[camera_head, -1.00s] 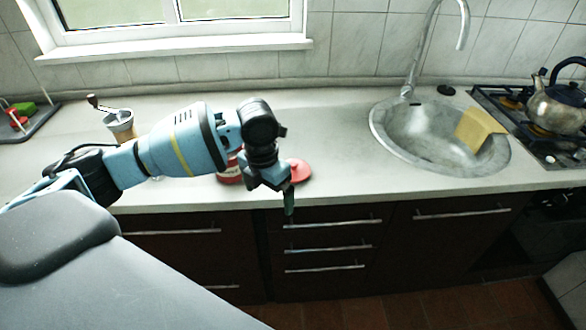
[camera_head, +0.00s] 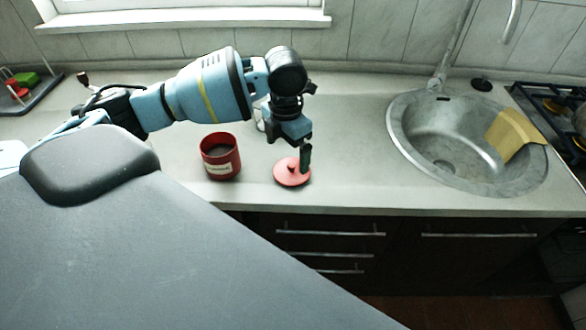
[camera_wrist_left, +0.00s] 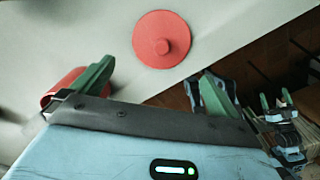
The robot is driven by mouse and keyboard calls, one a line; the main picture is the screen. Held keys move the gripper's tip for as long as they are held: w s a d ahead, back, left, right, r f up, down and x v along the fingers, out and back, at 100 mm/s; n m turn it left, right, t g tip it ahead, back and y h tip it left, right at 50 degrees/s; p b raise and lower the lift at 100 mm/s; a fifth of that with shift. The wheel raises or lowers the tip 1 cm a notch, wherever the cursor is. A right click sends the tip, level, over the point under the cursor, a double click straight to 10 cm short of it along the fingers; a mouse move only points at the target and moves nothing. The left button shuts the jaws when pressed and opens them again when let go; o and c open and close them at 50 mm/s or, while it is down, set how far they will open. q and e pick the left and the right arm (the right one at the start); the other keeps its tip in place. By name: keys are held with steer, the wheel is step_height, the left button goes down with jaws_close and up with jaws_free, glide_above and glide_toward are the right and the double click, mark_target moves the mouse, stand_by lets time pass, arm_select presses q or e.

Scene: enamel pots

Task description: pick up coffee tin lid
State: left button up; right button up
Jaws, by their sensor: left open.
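The coffee tin lid (camera_head: 291,173) is a round red disc with a small knob, lying flat on the counter near its front edge. It also shows in the left wrist view (camera_wrist_left: 162,39), beyond the fingers. The red coffee tin (camera_head: 221,157) stands upright and uncovered to the left of the lid. My left gripper (camera_head: 305,158) is open and empty, just above the lid near its right side in the head view. In the left wrist view its two green fingers (camera_wrist_left: 157,85) are spread wide, and the tin partly hides behind the left one. My right gripper is not in the head view.
The grey counter (camera_head: 350,165) is clear between the lid and the round metal sink (camera_head: 420,165). A yellow cloth (camera_head: 515,135) hangs over the sink's right rim. A tray (camera_head: 30,95) with coloured items sits at far left. Dark drawers lie below the front edge.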

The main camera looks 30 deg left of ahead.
mark_target(292, 164)
arm_select(q)
steer(key=shift+f, duration=0.7)
steer(key=shift+w+f, duration=0.15)
steer(key=shift+f, duration=0.2)
steer(key=shift+w+f, duration=0.1)
steer(key=shift+f, duration=0.05)
steer(key=f, duration=0.2)
steer(key=w+f, duration=0.1)
steer(key=f, duration=0.1)
steer(key=shift+d+f, duration=0.15)
steer(key=shift+f, duration=0.25)
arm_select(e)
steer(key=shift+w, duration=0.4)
arm_select(q)
steer(key=c, duration=0.8)
